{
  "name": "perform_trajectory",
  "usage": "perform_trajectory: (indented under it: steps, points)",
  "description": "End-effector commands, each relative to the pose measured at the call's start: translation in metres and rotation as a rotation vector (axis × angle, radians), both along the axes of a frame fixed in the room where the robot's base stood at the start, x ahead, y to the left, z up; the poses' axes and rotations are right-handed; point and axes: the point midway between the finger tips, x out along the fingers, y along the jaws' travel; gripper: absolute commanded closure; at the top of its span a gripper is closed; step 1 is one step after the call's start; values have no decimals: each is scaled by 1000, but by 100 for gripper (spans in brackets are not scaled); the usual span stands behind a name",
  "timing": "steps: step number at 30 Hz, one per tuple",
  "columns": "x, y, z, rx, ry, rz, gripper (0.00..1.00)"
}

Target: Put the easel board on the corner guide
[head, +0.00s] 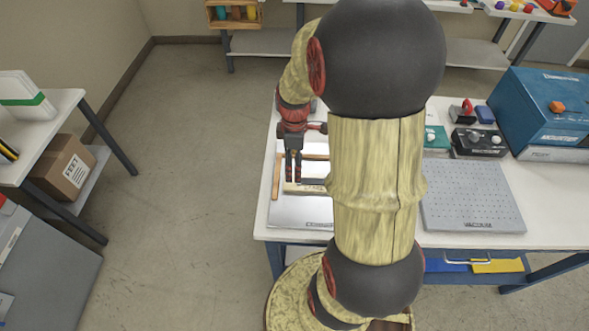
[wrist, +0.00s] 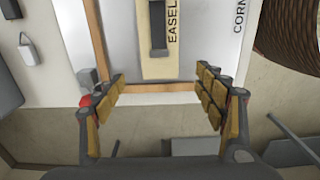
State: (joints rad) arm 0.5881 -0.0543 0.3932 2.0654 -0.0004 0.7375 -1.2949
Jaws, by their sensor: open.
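The easel board is a cream strip with a dark handle. In the wrist view the easel board (wrist: 172,68) carries the letters "EASEL"; in the head view (head: 317,188) my arm hides its right part. It lies over the pale plate of the corner guide (head: 290,212), whose wooden strips run along the left and back edges. The guide's label shows cut off in the wrist view (wrist: 215,60). The board's end is close to the left strip; I cannot tell if they touch. My gripper (head: 293,180) is open above the board, its fingers (wrist: 162,90) apart with nothing between them.
A perforated grey vacuum plate (head: 472,196) lies right of my arm on the white table. A blue case (head: 545,105) and small devices (head: 478,142) stand behind it. A side table (head: 55,120) is at the left, with clear floor (head: 175,180) between.

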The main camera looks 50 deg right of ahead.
Motion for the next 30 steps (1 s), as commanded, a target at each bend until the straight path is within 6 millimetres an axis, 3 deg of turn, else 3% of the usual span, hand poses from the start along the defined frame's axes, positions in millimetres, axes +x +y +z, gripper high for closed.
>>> perform_trajectory:
  steps: [3, 9, 13, 19, 24, 30]
  points:
    - [0, 0, 21, -1, -2, 0, 29]
    - [1, 1, 37, -2, -3, -3, 29]
    - [6, 19, 60, -21, -38, -45, 29]
    - [4, 94, 131, -46, -183, -233, 29]
    - [-22, 161, 182, 3, -326, -425, 29]
    - [-58, 211, 213, 111, -436, -604, 29]
